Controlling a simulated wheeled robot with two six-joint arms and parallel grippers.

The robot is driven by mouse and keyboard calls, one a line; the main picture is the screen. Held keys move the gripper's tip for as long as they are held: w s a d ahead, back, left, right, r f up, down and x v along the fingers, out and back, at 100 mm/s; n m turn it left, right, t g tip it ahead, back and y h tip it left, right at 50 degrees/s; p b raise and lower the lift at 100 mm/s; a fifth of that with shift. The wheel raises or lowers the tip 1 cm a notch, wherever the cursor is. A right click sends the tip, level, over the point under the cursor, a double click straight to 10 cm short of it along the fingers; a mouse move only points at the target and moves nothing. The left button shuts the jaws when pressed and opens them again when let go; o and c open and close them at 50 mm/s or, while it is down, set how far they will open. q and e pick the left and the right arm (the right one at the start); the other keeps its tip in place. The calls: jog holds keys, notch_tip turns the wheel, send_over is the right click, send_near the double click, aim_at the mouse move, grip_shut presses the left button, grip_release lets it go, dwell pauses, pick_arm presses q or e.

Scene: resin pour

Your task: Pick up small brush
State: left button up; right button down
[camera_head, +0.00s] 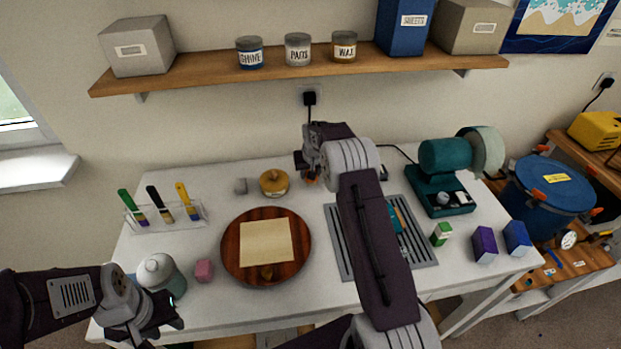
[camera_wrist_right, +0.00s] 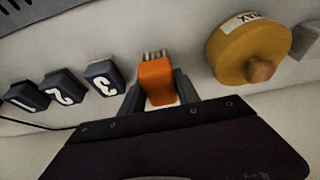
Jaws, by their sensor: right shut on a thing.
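My right gripper (camera_wrist_right: 160,95) is shut on an orange block-like piece with short pale bristles at its far end, which looks like the small brush (camera_wrist_right: 157,80). In the head view my right gripper (camera_head: 312,172) is at the back of the white table, right of the yellow wax pot (camera_head: 273,182); my own arm mostly hides the brush there. The wax pot also shows in the right wrist view (camera_wrist_right: 240,48), to the right of the brush. My left gripper (camera_head: 172,314) is empty at the front left, near the grey bottle, and its fingers look apart.
Brushes with green, black and yellow handles (camera_head: 160,206) stand in a clear rack at left. A round wooden board (camera_head: 233,262) carries a tan sheet (camera_head: 266,243). Dark numbered blocks (camera_wrist_right: 103,75) sit left of the brush. A green grinder (camera_head: 440,185) stands at right.

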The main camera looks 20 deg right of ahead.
notch_tip(320, 180, up, 2)
jog(key=shift+r, duration=0.1)
jog(key=s+d+r+b, duration=0.1)
jog(key=s+d+r, duration=0.5)
jog(key=d, duration=0.3)
jog(key=shift+s+d+r, duration=0.2)
jog(key=shift+d+r, duration=0.15)
jog(key=shift+d, duration=0.05)
